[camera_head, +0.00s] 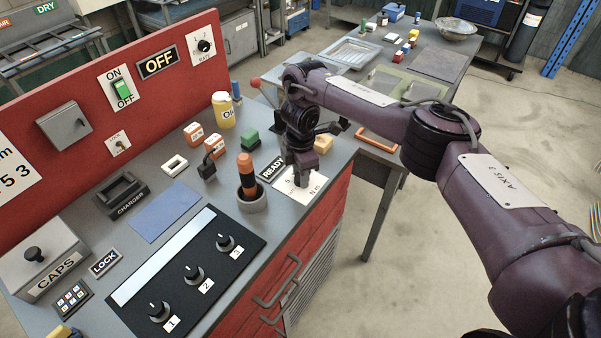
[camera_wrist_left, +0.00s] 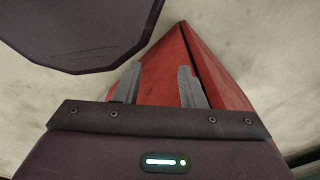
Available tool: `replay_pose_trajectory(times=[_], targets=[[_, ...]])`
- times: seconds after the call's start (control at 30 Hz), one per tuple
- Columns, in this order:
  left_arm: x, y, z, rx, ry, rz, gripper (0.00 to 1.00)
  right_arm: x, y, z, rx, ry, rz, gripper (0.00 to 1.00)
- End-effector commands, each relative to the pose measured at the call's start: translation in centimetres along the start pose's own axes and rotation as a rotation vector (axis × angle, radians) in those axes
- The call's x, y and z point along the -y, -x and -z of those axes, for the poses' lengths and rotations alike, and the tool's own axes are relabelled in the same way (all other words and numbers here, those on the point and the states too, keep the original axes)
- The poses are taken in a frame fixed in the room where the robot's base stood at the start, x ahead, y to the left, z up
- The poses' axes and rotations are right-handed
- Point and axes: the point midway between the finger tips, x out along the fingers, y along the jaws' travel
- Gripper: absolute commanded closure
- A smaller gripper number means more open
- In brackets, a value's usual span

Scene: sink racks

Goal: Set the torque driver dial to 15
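A white card (camera_head: 317,188) marked "N m" lies at the right front of the grey bench top. My right gripper (camera_head: 301,184) points down over this card and covers much of it. Its fingertips are small and dark, so I cannot tell whether they are apart or closed on a dial. No dial shows clearly there. An orange-handled driver (camera_head: 246,171) stands upright in a round grey holder (camera_head: 252,202), left of my right gripper. My left gripper (camera_wrist_left: 158,84) shows only in the left wrist view. Its two grey fingers are apart and empty, with a red cabinet beyond.
A READY label (camera_head: 271,169) lies beside the card. A black panel (camera_head: 190,274) with three numbered knobs is at the front. The red back panel (camera_head: 80,85) bounds the bench.

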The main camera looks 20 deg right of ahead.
Motion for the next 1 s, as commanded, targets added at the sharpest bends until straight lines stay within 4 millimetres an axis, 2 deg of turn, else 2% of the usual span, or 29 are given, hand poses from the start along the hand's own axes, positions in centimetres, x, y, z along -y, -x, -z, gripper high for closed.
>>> replay_pose_trajectory(times=[0.03, 0.13, 0.47, 0.8, 1.0], targets=[[0.0, 0.0, 0.0, 0.0, 0.0, 0.0, 0.64, -0.1, 0.1, 0.0, 0.0, -0.001, -0.003, 0.59], [0.0, 0.0, 0.0, 0.0, 0.0, 0.0, 0.64, -0.1, 0.1, 0.0, -0.001, 0.0, -0.001, 0.46], [0.0, 0.2, 0.0, 0.0, 0.0, 0.0, 0.64, 0.0, 0.5, 0.0, 0.0, 0.002, -0.001, 0.46], [0.1, 2.1, 0.2, 0.0, 0.0, 0.0, 0.64, -0.1, 6.0, -0.1, 0.002, 0.002, -0.003, 0.46], [0.1, 2.2, 0.2, 0.0, 0.0, 0.0, 0.64, 0.0, 7.7, -0.1, 0.0, 0.0, -0.001, 0.46]])
